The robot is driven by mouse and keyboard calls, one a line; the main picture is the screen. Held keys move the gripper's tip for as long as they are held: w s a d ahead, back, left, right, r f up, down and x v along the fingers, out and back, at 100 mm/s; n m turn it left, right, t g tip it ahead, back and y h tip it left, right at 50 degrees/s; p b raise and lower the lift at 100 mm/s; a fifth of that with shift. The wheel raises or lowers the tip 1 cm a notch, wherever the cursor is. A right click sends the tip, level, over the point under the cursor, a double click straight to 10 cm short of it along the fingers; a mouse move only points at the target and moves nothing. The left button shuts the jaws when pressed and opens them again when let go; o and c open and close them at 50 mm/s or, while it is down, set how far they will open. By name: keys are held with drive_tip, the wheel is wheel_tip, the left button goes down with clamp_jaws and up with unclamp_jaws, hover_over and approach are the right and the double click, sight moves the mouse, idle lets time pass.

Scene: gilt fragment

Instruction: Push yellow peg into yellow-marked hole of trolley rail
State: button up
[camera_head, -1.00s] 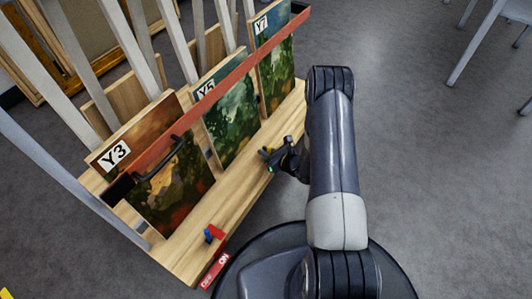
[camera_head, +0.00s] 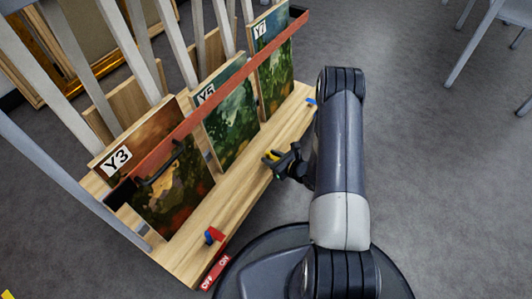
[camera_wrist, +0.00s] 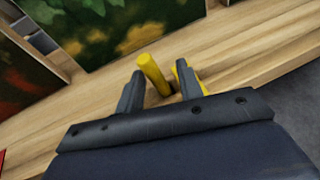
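The yellow peg (camera_wrist: 155,74) stands tilted in the wrist view, between my gripper's two fingers and nearer the left one. My gripper (camera_wrist: 160,84) is open around it, with wood visible between the peg and the right finger. A second yellow piece (camera_wrist: 203,80) shows beside the right finger; I cannot tell whether it is the hole's mark. A dark spot lies by the peg's lower end, partly hidden. In the head view my gripper (camera_head: 270,157) is at the front edge of the trolley's wooden rail (camera_head: 226,197), with yellow at its fingers.
Paintings labelled Y3 (camera_head: 175,195), Y5 (camera_head: 232,118) and Y7 (camera_head: 274,65) stand behind the rail under a red bar (camera_head: 225,87). Another blue piece (camera_head: 311,101) is farther along.

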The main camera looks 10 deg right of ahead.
drive_tip(key=p+v, duration=0.2)
drive_tip(key=v, duration=0.6)
drive_tip(key=shift+p, duration=0.3)
drive_tip(key=b+x, duration=0.5)
drive_tip(key=x, duration=0.7)
drive_tip(key=shift+s+f, duration=0.1)
wheel_tip(320, 180, up, 3)
drive_tip(key=shift+f+p, duration=0.15)
drive_tip(key=shift+p, duration=0.55)
drive_tip(key=shift+r, duration=0.7)
